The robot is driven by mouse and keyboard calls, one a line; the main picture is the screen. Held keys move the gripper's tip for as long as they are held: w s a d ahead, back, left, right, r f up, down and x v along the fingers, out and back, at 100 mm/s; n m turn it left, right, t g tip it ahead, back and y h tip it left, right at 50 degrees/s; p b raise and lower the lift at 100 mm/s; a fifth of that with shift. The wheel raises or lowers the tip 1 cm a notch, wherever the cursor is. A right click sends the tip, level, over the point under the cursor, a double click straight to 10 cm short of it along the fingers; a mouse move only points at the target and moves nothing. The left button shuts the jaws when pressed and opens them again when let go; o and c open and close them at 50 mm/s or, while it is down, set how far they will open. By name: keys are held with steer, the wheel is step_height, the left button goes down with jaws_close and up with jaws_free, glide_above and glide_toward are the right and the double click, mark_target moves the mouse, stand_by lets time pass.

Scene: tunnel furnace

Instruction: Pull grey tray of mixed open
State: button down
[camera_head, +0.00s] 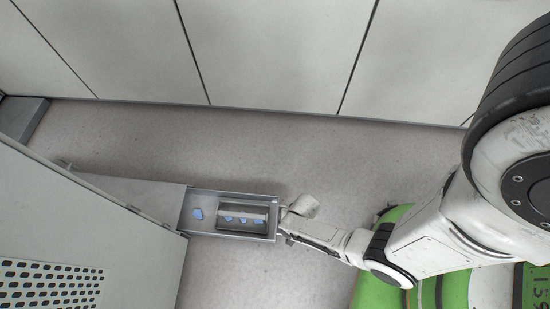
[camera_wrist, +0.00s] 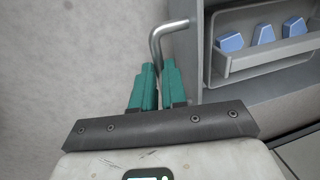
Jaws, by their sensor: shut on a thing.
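The grey tray (camera_head: 232,234) stands pulled out from a grey housing in the head view, a long open metal drawer with blue pieces (camera_head: 197,214) in it. Inside it is a smaller grey bin with several more blue pieces. The wrist view shows the tray's wall (camera_wrist: 202,50) at right, with blue blocks (camera_wrist: 265,34) in the inner bin. My gripper (camera_wrist: 152,72) has teal fingers, shut on a bent metal handle (camera_wrist: 156,42) at the tray's front end. In the head view my gripper (camera_head: 284,226) meets the tray's right end; its fingertips are hard to make out there.
A large white panel with a perforated section (camera_head: 50,285) fills the lower left. Pale wall panels (camera_head: 280,50) run along the top. A grey block (camera_head: 22,118) sits at the far left. The grey floor (camera_head: 330,150) between tray and panels is clear.

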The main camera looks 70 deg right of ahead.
steer(key=shift+s+d+p, duration=0.1)
steer(key=shift+s+d, duration=0.1)
steer(key=shift+s, duration=0.5)
steer(key=shift+s+d+p, duration=0.1)
steer(key=shift+s+d, duration=0.15)
steer(key=shift+s, duration=0.5)
steer(key=shift+s+d+p, duration=0.1)
steer(key=shift+s+d, duration=0.1)
steer(key=shift+s, duration=0.5)
steer(key=c, duration=1.2)
jaws_free()
steer(key=shift+o, duration=0.2)
step_height(320, 180, up, 11)
steer(key=s+p, duration=0.2)
steer(key=p, duration=0.4)
steer(key=shift+d+f+p, duration=0.2)
steer(key=shift+d+p, duration=0.1)
steer(key=shift+d, duration=0.05)
